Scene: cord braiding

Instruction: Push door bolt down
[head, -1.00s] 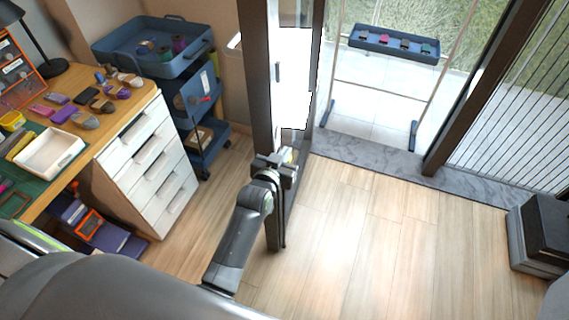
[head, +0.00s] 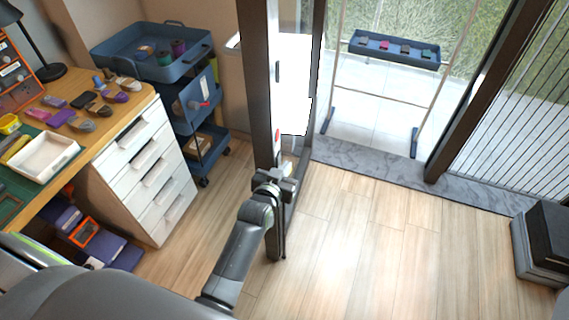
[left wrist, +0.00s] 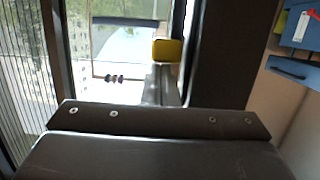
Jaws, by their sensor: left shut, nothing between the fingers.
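The door's dark frame (head: 258,85) stands upright in the middle of the head view, with a glazed, bright part beside it. My left gripper (head: 285,182) is shut and empty at the lower part of the door's edge, covering part of it. A small red mark (head: 277,135) shows on the frame above the gripper. In the left wrist view, a yellow block (left wrist: 167,50) sits at the top of a grey metal strip (left wrist: 163,85), probably the bolt. My gripper's dark body hides what lies below. I cannot tell whether the gripper touches the bolt. My right gripper is not in view.
A desk (head: 110,105) with small items and white drawers (head: 155,165) stand at the left. A blue trolley (head: 150,65) stands behind them. A rack with a blue tray (head: 395,50) is beyond the doorway.

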